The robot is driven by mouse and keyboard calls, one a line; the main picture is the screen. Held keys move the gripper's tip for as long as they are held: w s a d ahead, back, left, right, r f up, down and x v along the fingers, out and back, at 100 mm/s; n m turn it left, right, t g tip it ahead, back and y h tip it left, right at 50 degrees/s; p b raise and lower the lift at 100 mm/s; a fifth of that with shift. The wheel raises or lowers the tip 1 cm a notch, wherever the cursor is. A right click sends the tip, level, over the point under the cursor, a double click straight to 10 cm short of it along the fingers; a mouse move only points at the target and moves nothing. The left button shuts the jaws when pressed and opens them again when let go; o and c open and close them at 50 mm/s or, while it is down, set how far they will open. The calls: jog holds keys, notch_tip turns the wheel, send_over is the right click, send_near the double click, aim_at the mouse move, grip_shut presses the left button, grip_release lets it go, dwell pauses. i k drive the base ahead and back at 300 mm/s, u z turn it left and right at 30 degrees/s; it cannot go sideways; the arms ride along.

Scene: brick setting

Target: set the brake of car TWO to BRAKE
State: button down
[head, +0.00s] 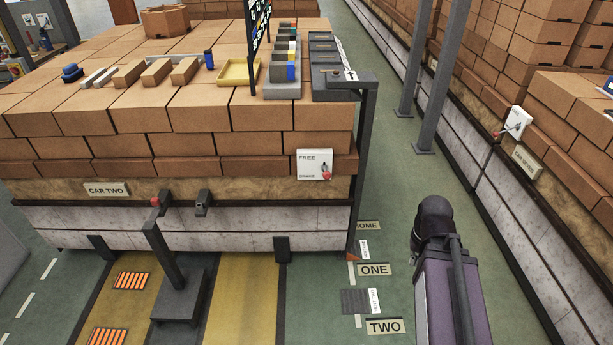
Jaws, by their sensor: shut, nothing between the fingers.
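Car TWO (270,188) is a long wagon stacked with brown bricks, with a "CAR TWO" label (106,190) on its side. Its brake plate (307,167) is white and fixed near the right end of that side. FREE is written at its top and BRAKE at its bottom. A small lever with a red knob (327,175) is at the plate's right part; the knob appears low on the plate, but I cannot tell its setting for sure. My gripper is not visible; a purple and dark part of my own arm stands at the lower right, apart from the plate.
A post with a red-tipped fitting (156,202) stands before the car. Floor signs ONE (375,270) and TWO (384,326) lie right of the car. Another car on the right has a similar plate (514,122). Grey posts (441,75) stand in the green aisle.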

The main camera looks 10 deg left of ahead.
aim_at(327, 175)
jog(key=u, duration=0.7)
jog(key=k, duration=1)
jog(key=z, duration=0.05)
jog(key=i, duration=0.9)
